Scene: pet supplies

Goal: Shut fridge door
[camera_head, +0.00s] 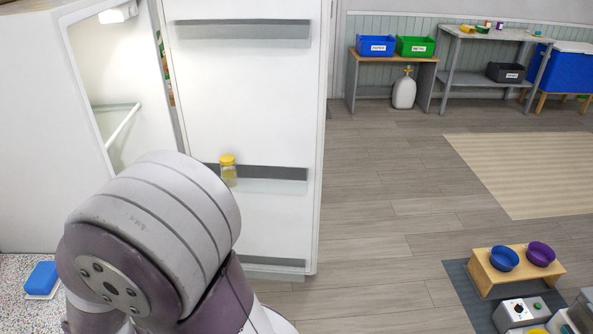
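The white fridge (35,130) stands at the left, with its lit interior (110,90) showing. Its door (250,100) stands wide open, the inner side with its shelves facing me. A small yellow-lidded jar (228,172) sits on the middle door shelf (275,174). A large grey and purple link of my arm covers the lower left, in front of the fridge and the lower part of the door. Whether it touches the door I cannot tell. Neither gripper shows.
A blue sponge-like block (41,278) lies on a speckled counter (12,290) at lower left. A wooden stand (490,280) with blue (504,258) and purple (540,254) bowls is at lower right. The wooden floor (380,200) right of the door is clear. Tables with bins stand behind.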

